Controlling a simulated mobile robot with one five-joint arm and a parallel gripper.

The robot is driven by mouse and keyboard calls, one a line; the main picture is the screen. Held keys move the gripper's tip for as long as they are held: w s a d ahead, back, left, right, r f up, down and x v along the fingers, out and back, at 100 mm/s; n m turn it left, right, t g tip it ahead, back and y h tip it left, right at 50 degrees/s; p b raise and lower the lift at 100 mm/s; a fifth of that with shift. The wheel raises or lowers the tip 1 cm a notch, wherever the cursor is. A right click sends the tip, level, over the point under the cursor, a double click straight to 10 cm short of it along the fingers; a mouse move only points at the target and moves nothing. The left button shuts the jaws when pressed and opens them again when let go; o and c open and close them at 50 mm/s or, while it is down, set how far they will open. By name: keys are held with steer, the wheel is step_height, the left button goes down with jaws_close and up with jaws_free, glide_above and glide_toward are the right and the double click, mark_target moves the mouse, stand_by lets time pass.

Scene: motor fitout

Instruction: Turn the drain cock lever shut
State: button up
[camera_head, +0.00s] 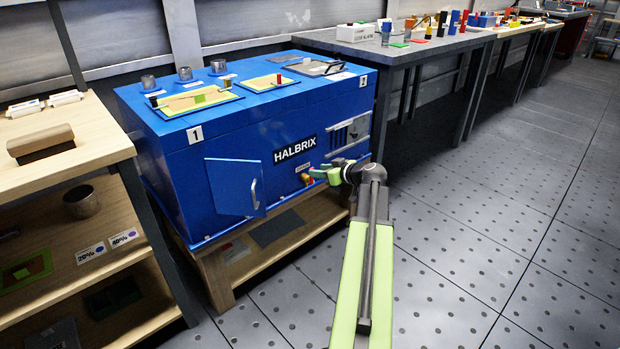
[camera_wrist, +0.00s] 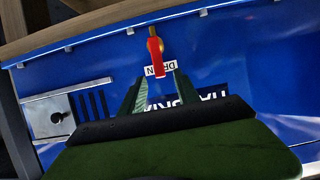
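The drain cock sits low on the front of the blue HALBRIX machine (camera_head: 235,150). Its red lever (camera_wrist: 157,58) and brass-coloured body (camera_wrist: 153,33) show in the wrist view, with the lever lying across the white drain label (camera_wrist: 170,67). In the head view the cock (camera_head: 307,180) is a small orange-red spot just left of my gripper (camera_head: 322,184). My green gripper also shows in the wrist view (camera_wrist: 158,79). Its fingers are apart and nothing is between them. The lever's free end points toward the gap between the fingertips; contact cannot be told.
A small blue door (camera_head: 232,187) stands ajar on the machine's front, left of the cock. A wooden shelf (camera_head: 65,190) stands at the left, and a grey workbench (camera_head: 400,50) is behind at the right. The floor to the right is clear.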

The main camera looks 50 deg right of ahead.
steer(key=b+x, duration=0.1)
steer(key=x, duration=0.4)
steer(key=shift+w, duration=0.15)
